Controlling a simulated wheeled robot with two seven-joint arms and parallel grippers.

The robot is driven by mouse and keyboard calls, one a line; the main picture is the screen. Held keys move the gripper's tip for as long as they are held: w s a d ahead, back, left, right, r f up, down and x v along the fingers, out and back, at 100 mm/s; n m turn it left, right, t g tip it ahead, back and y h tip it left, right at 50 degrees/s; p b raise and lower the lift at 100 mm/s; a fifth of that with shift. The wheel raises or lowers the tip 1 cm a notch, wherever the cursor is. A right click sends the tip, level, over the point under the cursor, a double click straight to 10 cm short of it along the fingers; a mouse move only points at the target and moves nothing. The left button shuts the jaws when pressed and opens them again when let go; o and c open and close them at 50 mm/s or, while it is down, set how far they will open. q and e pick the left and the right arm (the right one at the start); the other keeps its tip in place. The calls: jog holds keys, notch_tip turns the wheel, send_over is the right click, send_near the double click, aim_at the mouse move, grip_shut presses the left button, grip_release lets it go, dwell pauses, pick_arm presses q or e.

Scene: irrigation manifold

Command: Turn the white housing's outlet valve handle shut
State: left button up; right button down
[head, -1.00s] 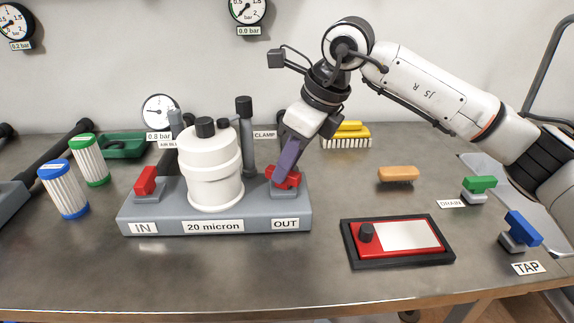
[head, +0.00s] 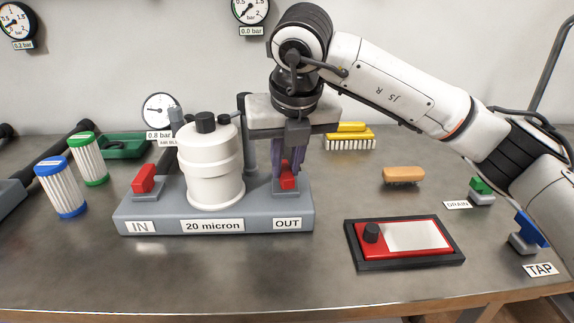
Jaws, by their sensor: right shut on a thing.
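The white housing (head: 213,168) stands upright on a grey base (head: 165,219) labelled IN, 20 micron and OUT. The red outlet valve handle (head: 288,181) is above the OUT label. My right gripper (head: 288,172) points down over it, shut on the handle, with its purple fingers at either side. The fingers and palm hide part of the handle. The red inlet handle (head: 144,179) stands above the IN label, untouched. No left gripper shows in the view.
Blue-capped (head: 62,188) and green-capped (head: 88,160) filter cartridges stand at left. A black-framed red tray (head: 367,252) lies at front right. An orange-tan block (head: 404,175), a yellow brush (head: 350,137), a green DRAIN valve (head: 480,185) and a blue TAP valve (head: 530,228) are to the right.

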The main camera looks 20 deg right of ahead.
jog(key=shift+m+h, duration=0.3)
jog(key=shift+m, duration=0.6)
jog(key=c, duration=1.7)
grip_release()
jog(key=shift+o, duration=0.2)
jog(key=shift+r, duration=0.1)
jog(key=p+v, duration=0.1)
jog(key=v, duration=0.9)
jog(key=shift+a, duration=0.1)
